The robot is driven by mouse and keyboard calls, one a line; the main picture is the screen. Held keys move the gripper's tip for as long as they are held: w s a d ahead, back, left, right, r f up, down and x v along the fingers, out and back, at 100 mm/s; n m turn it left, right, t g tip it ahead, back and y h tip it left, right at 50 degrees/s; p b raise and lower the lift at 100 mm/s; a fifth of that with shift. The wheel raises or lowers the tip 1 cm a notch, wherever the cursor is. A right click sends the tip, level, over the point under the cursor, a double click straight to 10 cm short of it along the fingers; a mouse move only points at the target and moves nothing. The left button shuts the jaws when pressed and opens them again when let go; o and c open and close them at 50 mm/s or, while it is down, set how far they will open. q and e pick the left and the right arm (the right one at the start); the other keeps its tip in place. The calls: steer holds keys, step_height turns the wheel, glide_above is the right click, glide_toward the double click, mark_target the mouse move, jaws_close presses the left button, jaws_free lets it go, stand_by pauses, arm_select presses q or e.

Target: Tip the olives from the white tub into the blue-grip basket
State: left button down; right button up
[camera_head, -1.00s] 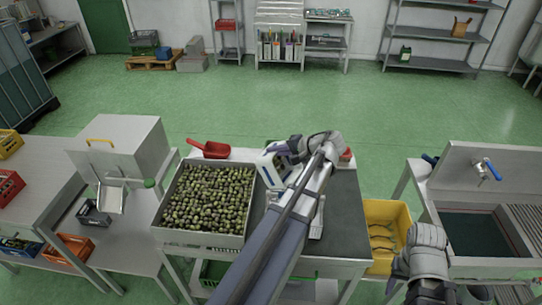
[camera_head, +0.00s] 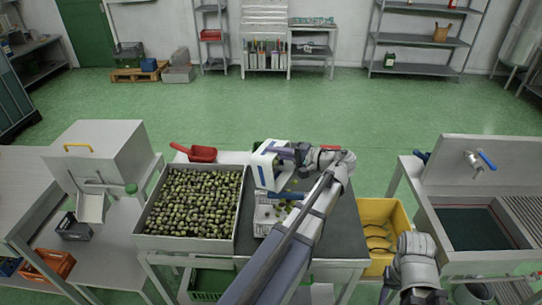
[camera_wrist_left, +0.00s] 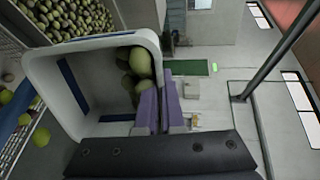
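The white tub (camera_head: 266,171) is tipped on its side above the front table. My left gripper (camera_head: 286,153) is shut on it; in the left wrist view its purple fingers (camera_wrist_left: 160,112) pinch the wall of the tub (camera_wrist_left: 92,45). Several olives (camera_wrist_left: 138,68) are still inside the tub. Loose green olives (camera_head: 294,185) are in the air below the tub and over the white basket (camera_head: 262,216), which has a blue grip (camera_head: 287,195). My left arm hides the basket's right part. Only links of my right arm show, at the lower right.
A large tray full of olives (camera_head: 153,241) stands left of the basket, with a red scoop (camera_head: 203,154) behind it. A yellow crate (camera_head: 398,221) and a sink (camera_head: 484,228) are to the right. The dark tabletop (camera_head: 347,225) right of my arm is clear.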

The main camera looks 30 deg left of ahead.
arm_select(q)
steer(key=d+y+b, duration=0.1)
steer(key=b, duration=0.2)
steer(key=d+y+b, duration=0.2)
steer(key=b, duration=0.1)
steer(key=d+f+y+b, duration=0.1)
steer(key=d+b, duration=0.1)
steer(key=b, duration=0.1)
steer(key=shift+w+d+y, duration=0.25)
steer(key=shift+y, duration=0.05)
steer(key=shift+r, duration=0.1)
steer(key=shift+r, duration=0.1)
stand_by(1.8)
steer(key=shift+s+a+h+p, duration=0.1)
steer(key=shift+a+h+p, duration=0.8)
steer(key=shift+p, duration=0.65)
